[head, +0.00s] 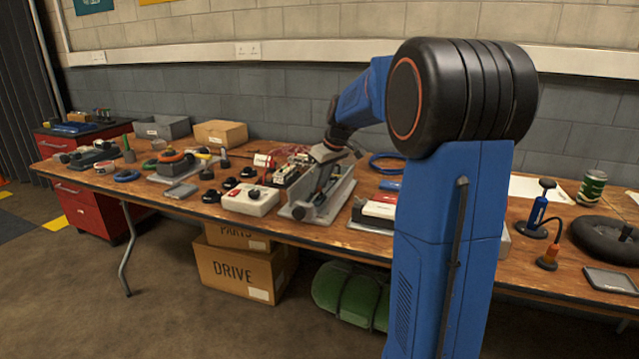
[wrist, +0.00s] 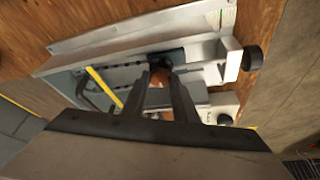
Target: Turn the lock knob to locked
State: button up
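A grey metal fixture (head: 335,206) with a long channel stands at the table's front edge; its pale rail (wrist: 110,49) fills the top of the wrist view. A black round knob (wrist: 252,58) sticks out of the fixture's right end in the wrist view; a dark knob (head: 298,212) shows at its near end in the head view. My gripper (head: 321,193) points down into the channel. In the wrist view its two dark fingers (wrist: 159,76) are apart, with a dark rounded part (wrist: 167,61) just past the tips. Contact is unclear. No lock marking is readable.
A yellow strip (wrist: 104,87) lies beside my fingers.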

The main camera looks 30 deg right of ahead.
jog(key=shift+m, duration=0.4)
jog(key=m+h, duration=0.1)
jog(key=m, duration=0.2)
jog(key=shift+a+m+h, duration=0.25)
jog(key=shift+m+h, duration=0.05)
jog(key=shift+h, duration=0.1)
jog(key=m, duration=0.2)
jog(key=m+h, duration=0.1)
jog(key=m, duration=0.1)
jog(key=shift+a+h, duration=0.2)
jog(key=shift+h, duration=0.1)
jog(key=m, duration=0.2)
jog(key=m+g+h, duration=0.1)
jog(key=m, duration=0.2)
jog(key=shift+w+a+m+g, duration=0.15)
jog(key=shift+w+m+g, duration=0.1)
jog(key=shift+m+g, duration=0.05)
jog(key=shift+w+m+g+h, duration=0.1)
jog(key=shift+m+g+h, duration=0.5)
jog(key=shift+m, duration=1.3)
jog(key=o, duration=1)
jog(key=shift+o, duration=0.2)
